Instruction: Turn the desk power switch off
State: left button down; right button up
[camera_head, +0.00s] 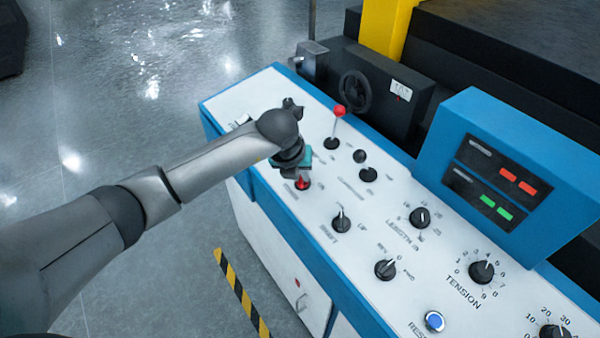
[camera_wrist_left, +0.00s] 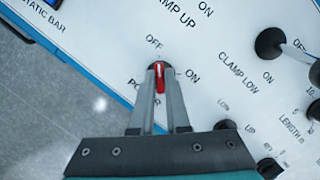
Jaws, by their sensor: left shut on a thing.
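The desk power switch is a small red knob (camera_head: 302,184) on the white panel near its left edge. In the left wrist view the red knob (camera_wrist_left: 161,78) sits between my fingertips, with OFF printed above it, ON to its right and POWER partly hidden below. Its red grip runs roughly up and down the picture, along the direction of OFF. My left gripper (camera_wrist_left: 159,70) is shut on the knob from above; in the head view the left gripper (camera_head: 300,177) is partly hidden by my wrist. My right gripper is not in view.
A lever with a red ball (camera_head: 339,111) and a black-knobbed lever (camera_head: 361,157) stand behind the switch. Black dials, including the shift knob (camera_head: 341,222), and a lit blue button (camera_head: 434,321) lie to the right. A blue display box (camera_head: 520,165) rises at the back right.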

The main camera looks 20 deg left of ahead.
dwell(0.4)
pick_arm(q)
jog(key=c, duration=0.9)
grip_release()
jog(key=v, duration=1.5)
jog(key=shift+p, duration=0.3)
jog(key=shift+r, duration=0.1)
